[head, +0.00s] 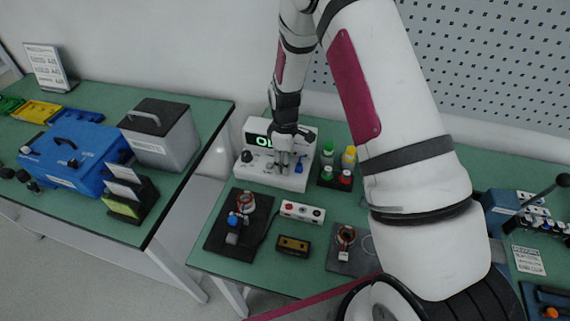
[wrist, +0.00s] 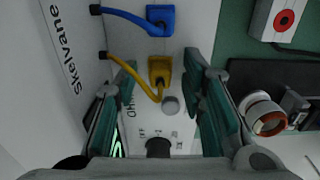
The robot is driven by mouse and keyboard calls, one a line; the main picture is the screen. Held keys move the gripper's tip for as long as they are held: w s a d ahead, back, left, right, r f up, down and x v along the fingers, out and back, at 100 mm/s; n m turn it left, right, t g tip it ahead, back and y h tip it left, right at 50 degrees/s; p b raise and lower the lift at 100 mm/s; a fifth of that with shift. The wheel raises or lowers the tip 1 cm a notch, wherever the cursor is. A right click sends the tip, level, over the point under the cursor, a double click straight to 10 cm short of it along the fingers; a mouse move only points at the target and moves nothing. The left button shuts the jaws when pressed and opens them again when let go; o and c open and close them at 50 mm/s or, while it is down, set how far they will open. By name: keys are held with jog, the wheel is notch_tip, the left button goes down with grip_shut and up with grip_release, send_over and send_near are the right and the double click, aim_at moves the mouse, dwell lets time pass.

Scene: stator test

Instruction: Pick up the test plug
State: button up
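Two plugs with cables show on the white tester (head: 262,178): a yellow plug (wrist: 160,70) and a blue plug (wrist: 160,18). I cannot tell from the pictures which is meant by the test plug. In the head view the blue plug (head: 299,168) shows just right of my gripper (head: 284,164), and the yellow one is not clear. In the wrist view my gripper (wrist: 160,72) has its teal fingers apart. The yellow plug lies between the fingertips, with a gap on each side. The blue plug lies beyond them. The gripper appears to hold nothing.
Green, yellow and red-topped bottles (head: 338,164) stand right of the tester. In front are a stator on a dark mat (head: 215,236), a white box with buttons (head: 302,212), a small dark-yellow device (head: 293,246) and another stator (head: 346,235). A gap separates the left table (head: 200,105).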

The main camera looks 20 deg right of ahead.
grip_shut()
jog(key=shift+r, duration=0.1)
jog(key=shift+r, duration=0.55)
notch_tip(320, 180, up, 2)
jog(key=shift+w+b, duration=0.15)
jog(key=shift+b, duration=0.3)
jog(key=s, duration=0.5)
jog(key=s+r, duration=0.1)
jog(key=s, duration=1)
jog(key=shift+s+r, duration=0.15)
jog(key=shift+r, duration=0.2)
jog(key=shift+r, duration=0.25)
jog(key=shift+a, duration=0.1)
jog(key=shift+w+a+f+b, duration=0.1)
jog(key=shift+w+a+b, duration=0.3)
jog(key=shift+w+a, duration=1.1)
